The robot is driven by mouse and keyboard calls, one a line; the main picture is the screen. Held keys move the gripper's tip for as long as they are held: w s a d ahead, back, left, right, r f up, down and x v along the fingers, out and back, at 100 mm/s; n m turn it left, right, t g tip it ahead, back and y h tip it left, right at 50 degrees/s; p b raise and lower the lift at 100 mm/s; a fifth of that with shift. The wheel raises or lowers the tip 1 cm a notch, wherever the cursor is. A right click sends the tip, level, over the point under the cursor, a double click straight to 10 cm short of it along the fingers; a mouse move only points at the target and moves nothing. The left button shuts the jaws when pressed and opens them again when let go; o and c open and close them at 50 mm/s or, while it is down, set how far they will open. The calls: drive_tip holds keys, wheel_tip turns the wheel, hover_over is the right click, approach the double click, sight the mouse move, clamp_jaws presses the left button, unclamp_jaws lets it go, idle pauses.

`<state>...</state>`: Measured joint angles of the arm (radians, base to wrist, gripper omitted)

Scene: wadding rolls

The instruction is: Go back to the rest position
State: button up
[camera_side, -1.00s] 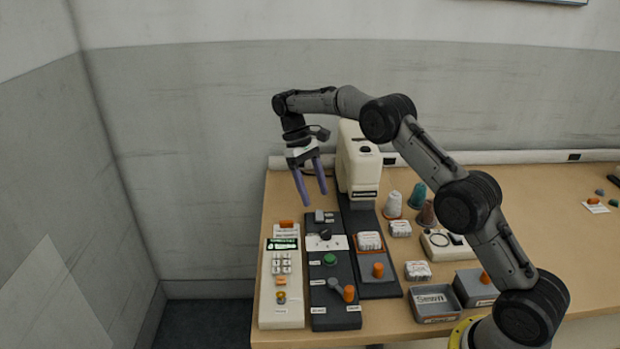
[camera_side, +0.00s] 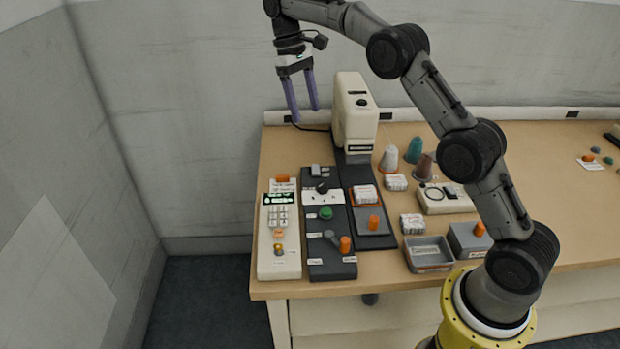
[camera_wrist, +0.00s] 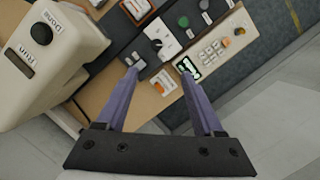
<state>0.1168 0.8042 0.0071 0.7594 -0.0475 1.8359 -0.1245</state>
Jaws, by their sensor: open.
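My gripper (camera_side: 304,115) hangs with its two purple fingers pointing down, above the back left part of the table. The fingers are apart with nothing between them; the same open gripper shows in the wrist view (camera_wrist: 158,76). It is clear of the table and of everything on it. In the side view the cream sewing machine (camera_side: 355,115) stands just to the right of the fingers; in the wrist view its head (camera_wrist: 50,60) with the "Run" and "Done" labels fills the left.
Below stand a cream keypad box (camera_side: 279,240) and a dark control panel (camera_side: 330,245) with a green button. Thread cones (camera_side: 414,150), a grey tray (camera_side: 428,268) and wrapped rolls (camera_side: 412,223) lie to the right. The air around the gripper is free.

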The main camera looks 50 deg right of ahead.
drive_tip(key=s+a+r+t, duration=0.2)
drive_tip(key=s+a+r, duration=0.1)
drive_tip(key=s+r, duration=0.6)
drive_tip(key=s+a+r+t, duration=0.2)
drive_tip(key=s+r, duration=0.5)
drive_tip(key=s, duration=0.4)
drive_tip(key=s+a+f+t, duration=0.2)
drive_tip(key=s+f+t, duration=0.2)
drive_tip(key=s+f, duration=1)
drive_tip(key=shift+s+t, duration=0.3)
drive_tip(key=shift+s, duration=0.25)
drive_tip(key=shift+r, duration=0.1)
